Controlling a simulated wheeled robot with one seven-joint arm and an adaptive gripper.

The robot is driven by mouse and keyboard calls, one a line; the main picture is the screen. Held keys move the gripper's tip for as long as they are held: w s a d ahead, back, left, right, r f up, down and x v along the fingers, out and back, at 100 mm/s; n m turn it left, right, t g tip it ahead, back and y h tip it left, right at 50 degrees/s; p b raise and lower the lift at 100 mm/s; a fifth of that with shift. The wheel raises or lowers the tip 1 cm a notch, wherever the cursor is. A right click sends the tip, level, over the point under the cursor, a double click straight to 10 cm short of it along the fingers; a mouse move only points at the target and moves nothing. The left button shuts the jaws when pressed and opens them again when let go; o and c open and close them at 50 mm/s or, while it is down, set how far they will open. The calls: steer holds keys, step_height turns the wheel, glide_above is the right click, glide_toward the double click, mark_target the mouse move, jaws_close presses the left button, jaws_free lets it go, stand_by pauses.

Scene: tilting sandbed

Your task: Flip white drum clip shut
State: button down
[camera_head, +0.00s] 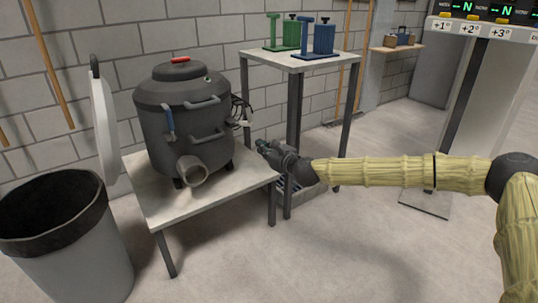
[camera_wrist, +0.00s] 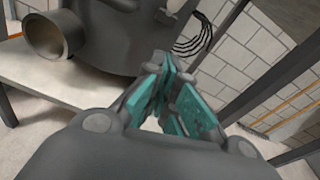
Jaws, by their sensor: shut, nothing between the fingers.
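A dark grey drum (camera_head: 185,125) with a red-handled lid stands on a low table (camera_head: 160,200). A small white part, likely the white clip (camera_head: 243,123), sticks out at the drum's right side beside black cables; its exact position is hard to tell. A whitish piece (camera_wrist: 175,5) also shows at the top edge of the wrist view, beside the drum (camera_wrist: 105,35). A blue clip (camera_head: 169,123) is on the drum's front. My gripper (camera_head: 263,146) is to the right of the drum, apart from it and below the white part. Its teal-padded fingers (camera_wrist: 172,70) are together and empty.
A grey bin (camera_head: 75,240) with a black rim stands at the left, its white lid (camera_head: 104,120) upright. A taller table (camera_head: 300,58) behind my gripper holds green (camera_head: 285,33) and blue (camera_head: 320,40) devices. Black cables (camera_wrist: 193,38) hang beside the drum.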

mark_target(243, 123)
steer(key=shift+w+a+r+b, duration=1)
steer(key=shift+w+a+r, duration=0.65)
steer(key=shift+w, duration=0.15)
steer(key=shift+d+r+p, duration=0.15)
steer(key=shift+r+p, duration=0.05)
steer(key=shift+p, duration=0.25)
steer(key=shift+r+p, duration=0.15)
steer(key=shift+p, duration=0.55)
